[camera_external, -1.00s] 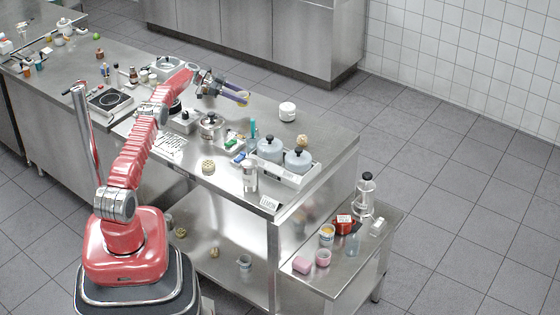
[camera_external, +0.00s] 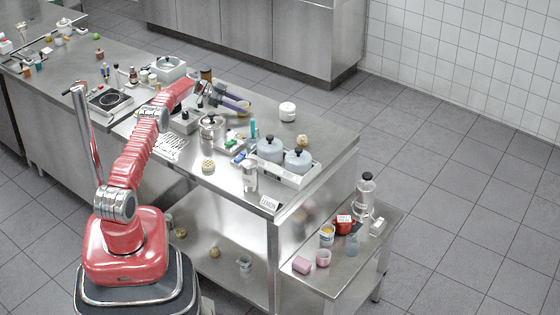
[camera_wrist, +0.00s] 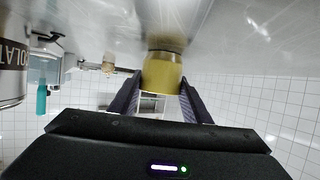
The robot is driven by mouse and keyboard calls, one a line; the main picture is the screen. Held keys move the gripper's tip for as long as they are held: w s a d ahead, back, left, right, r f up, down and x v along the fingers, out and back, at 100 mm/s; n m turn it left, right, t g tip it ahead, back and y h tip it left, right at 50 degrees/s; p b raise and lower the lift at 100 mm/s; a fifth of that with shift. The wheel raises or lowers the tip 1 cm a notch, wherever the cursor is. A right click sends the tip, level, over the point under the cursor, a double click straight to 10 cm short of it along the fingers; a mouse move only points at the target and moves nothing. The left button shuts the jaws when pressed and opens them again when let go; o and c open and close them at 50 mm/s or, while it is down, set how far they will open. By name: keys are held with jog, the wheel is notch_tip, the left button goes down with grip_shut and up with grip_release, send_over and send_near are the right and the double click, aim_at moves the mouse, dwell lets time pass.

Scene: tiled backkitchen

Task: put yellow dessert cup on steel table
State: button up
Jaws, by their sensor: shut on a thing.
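The yellow dessert cup (camera_wrist: 162,76) sits between the two dark fingers of my gripper (camera_wrist: 162,100) in the wrist view. The fingers are shut on its sides. In the external view my gripper (camera_external: 240,105) is low over the steel table (camera_external: 325,128), and the cup (camera_external: 244,110) shows only as a small yellowish patch at the fingertips. In the wrist view the shiny table top fills the upper part, with the cup's reflection close to its base. I cannot tell whether the cup touches the table.
A white lidded jar (camera_external: 287,111) stands to the right of my gripper. The table's back right is clear.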

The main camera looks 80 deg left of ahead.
jog(key=o, duration=1.2)
jog(key=shift+s+r, duration=0.1)
jog(key=shift+r, duration=0.05)
jog(key=v, duration=0.7)
jog(key=shift+s+a, duration=0.1)
jog(key=shift+s, duration=0.05)
